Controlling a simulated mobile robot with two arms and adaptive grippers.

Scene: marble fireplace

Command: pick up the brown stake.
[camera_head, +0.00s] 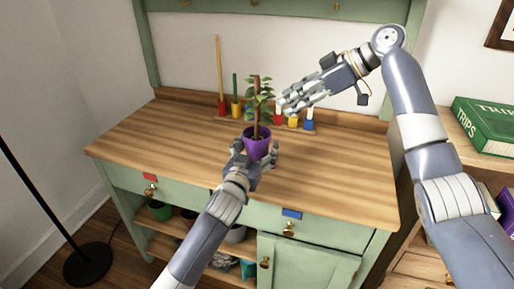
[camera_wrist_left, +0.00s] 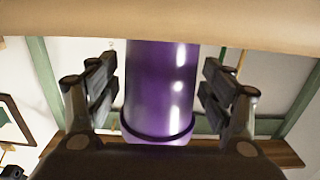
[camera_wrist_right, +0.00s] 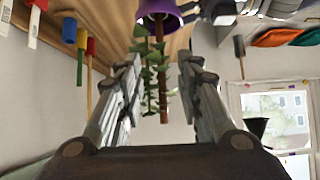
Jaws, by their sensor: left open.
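The brown stake (camera_head: 257,101) stands upright in a small purple pot (camera_head: 257,147), beside a leafy green plant (camera_head: 265,88). The pot is on the wooden bench top. My left gripper (camera_head: 256,158) is open, its fingers on either side of the pot, which fills the space between them in the left wrist view (camera_wrist_left: 160,85). My right gripper (camera_head: 283,104) is open and empty, just right of the plant and stake. The right wrist view is upside down; the stake (camera_wrist_right: 163,85) and leaves show beyond and between the open fingers.
A row of coloured holders with upright sticks (camera_head: 220,80) stands along the back of the bench (camera_head: 340,170). The bench's right and front left surface is clear. A green book (camera_head: 485,125) lies on a shelf at right. A black lamp stand (camera_head: 87,263) is at left.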

